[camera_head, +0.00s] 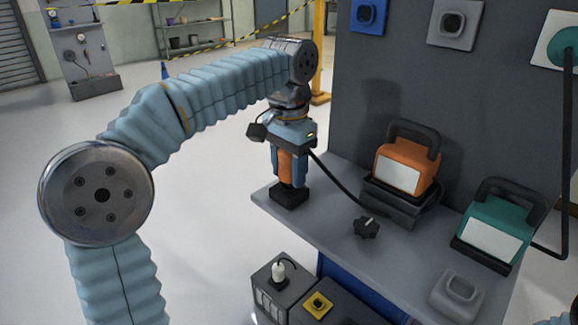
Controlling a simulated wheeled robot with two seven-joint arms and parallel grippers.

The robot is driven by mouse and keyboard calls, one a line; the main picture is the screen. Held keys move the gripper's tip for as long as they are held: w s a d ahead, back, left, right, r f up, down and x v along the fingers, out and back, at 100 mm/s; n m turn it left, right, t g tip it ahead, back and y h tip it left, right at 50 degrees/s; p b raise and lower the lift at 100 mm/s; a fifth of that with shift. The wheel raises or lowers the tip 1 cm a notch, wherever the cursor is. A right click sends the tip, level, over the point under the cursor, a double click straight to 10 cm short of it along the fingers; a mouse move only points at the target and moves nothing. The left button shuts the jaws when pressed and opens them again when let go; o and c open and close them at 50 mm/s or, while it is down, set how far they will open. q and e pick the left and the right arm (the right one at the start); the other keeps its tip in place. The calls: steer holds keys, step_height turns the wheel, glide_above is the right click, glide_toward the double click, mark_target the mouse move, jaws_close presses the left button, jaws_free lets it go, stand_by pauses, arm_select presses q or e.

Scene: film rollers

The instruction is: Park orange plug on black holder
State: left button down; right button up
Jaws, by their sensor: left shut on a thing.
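My left gripper (290,155) points down over the left end of the grey shelf and is shut on the orange plug (287,168). The plug is upright, with its orange body showing between the fingers. The black holder (289,195) sits on the shelf's left corner directly under the plug. The plug's lower end meets the holder in the picture; I cannot tell how deep it sits. A black cable runs from the plug area down toward the orange device (408,162).
The grey shelf (335,215) also carries a black knob (367,227), a teal device (495,228) and an empty grey holder (457,292). A dark panel (385,70) rises behind, with blue (369,15) and grey (452,27) sockets. Grey boxes (283,285) stand below the shelf.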

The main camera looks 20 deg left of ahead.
arm_select(q)
steer(key=shift+f, duration=0.45)
steer(key=shift+c, duration=2.3)
jaws_free()
step_height(320, 180, up, 13)
steer(key=p, duration=0.3)
steer(key=shift+f, duration=0.1)
steer(key=shift+r, duration=0.5)
